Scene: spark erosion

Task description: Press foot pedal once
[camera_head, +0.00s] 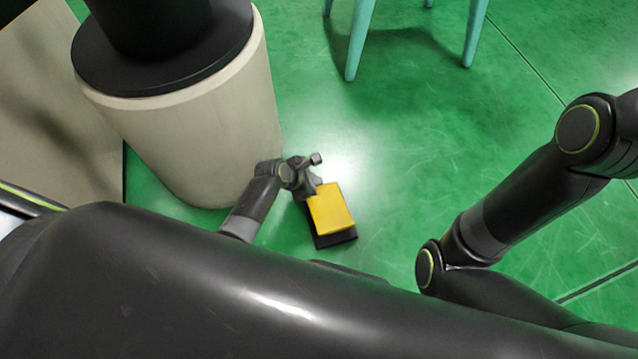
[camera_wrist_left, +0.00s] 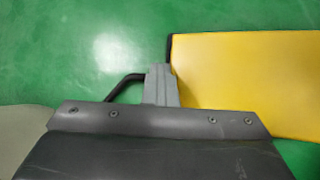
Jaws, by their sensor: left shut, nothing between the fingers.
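The foot pedal has a yellow plate (camera_head: 330,209) on a black base (camera_head: 335,239) and lies on the green floor in the head view. My left gripper (camera_head: 313,186) is at the plate's upper left corner, shut and empty. I cannot tell whether it touches the plate. In the left wrist view the yellow plate (camera_wrist_left: 245,85) fills the right side, and the grey fingers of my left gripper (camera_wrist_left: 160,84) are beside its left edge. My right arm shows at the right of the head view, but its gripper is not in view.
A beige round pedestal (camera_head: 200,130) with a black top stands left of the pedal, close to my left arm. Teal legs (camera_head: 358,40) of a stool or chair stand at the top. The green floor (camera_head: 430,130) right of the pedal is clear.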

